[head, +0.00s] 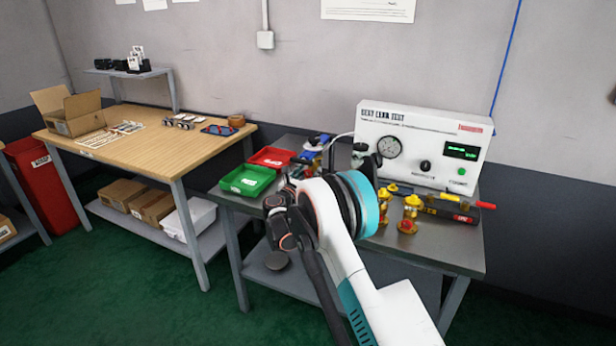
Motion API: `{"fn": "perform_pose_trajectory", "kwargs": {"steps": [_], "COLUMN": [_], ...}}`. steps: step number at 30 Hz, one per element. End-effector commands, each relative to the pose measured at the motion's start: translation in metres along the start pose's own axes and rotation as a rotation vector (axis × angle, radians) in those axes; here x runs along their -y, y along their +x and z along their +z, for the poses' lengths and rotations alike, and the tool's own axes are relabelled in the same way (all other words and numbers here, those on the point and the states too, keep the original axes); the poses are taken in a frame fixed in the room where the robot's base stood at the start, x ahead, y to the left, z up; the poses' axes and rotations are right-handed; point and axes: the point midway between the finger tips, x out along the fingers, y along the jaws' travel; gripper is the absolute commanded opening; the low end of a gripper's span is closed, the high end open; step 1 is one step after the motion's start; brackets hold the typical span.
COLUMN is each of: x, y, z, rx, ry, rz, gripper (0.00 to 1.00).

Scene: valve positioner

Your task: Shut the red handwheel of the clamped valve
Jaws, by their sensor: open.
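My arm fills the lower middle of the head view, its large joint in front of the steel bench (425,248). I cannot make out my gripper's fingers. A clamped valve with a red handwheel cannot be clearly picked out. A blue fixture (311,157) with small red parts stands at the bench's back left, partly behind my arm. A dark grey fitting (361,153) stands just above my arm's joint; a pale hose runs to it. Two yellow fittings with red parts, one nearer (408,214) and one farther back (391,190), stand right of my arm.
A white test box (425,130) with a gauge stands at the bench's back. Red (271,156) and green (247,180) trays sit at its left end. Red- and yellow-handled tools (455,200) lie at right. A wooden table (160,150) stands left; green floor (120,290) is open in front.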

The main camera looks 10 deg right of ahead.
Motion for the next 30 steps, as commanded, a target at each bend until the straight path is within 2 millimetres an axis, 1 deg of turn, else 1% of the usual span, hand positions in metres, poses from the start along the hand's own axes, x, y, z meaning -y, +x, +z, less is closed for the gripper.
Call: {"fn": "perform_pose_trajectory", "kwargs": {"steps": [5,8,9,11,12,23,30], "x": [-0.0002,-0.0002,-0.0002,-0.0002,-0.0002,-0.0002,-0.0003], "y": [-0.0002,-0.0002,-0.0003,-0.0003,-0.0004,-0.0003,-0.0001], "z": [0.0002,0.0001,0.0001,0.0001,0.0001,0.0000,0.0000], "rx": [0.000,0.000,0.000,0.000,0.000,0.000,-0.001], "ry": [0.000,0.000,0.000,0.000,0.000,0.042,0.183], "rz": [0.000,0.000,0.000,0.000,0.000,0.000,0.000], "gripper": [0.48,0.28,0.19,0.05,0.03,0.03,0.03]}}
